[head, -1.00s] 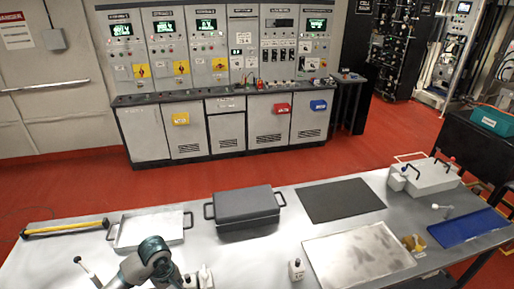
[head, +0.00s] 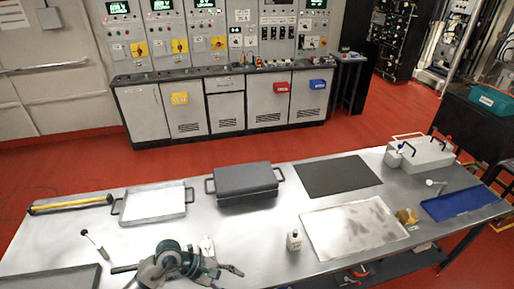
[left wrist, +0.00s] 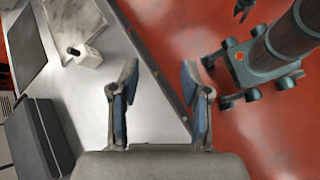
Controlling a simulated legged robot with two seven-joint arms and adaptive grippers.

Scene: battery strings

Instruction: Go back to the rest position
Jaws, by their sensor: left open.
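My left gripper (head: 236,270) is low in the head view, above the front of the metal table (head: 60,240), its fingers pointing right. The left wrist view shows the left gripper (left wrist: 158,75) with its two fingers spread and nothing between them. The table's front edge and the red floor show beyond the fingers. A small white box with a black knob (head: 294,241) stands on the table to the right of the gripper, apart from it; it also shows in the left wrist view (left wrist: 85,55). My right gripper is not seen in the head view.
A dark lidded case (head: 245,182), a white tray (head: 153,204), a black mat (head: 337,176) and a metal sheet (head: 355,228) lie on the table. A white box with black handles (head: 425,153) and a blue tray (head: 460,203) are at the right. A dark tray (head: 50,282) is front left.

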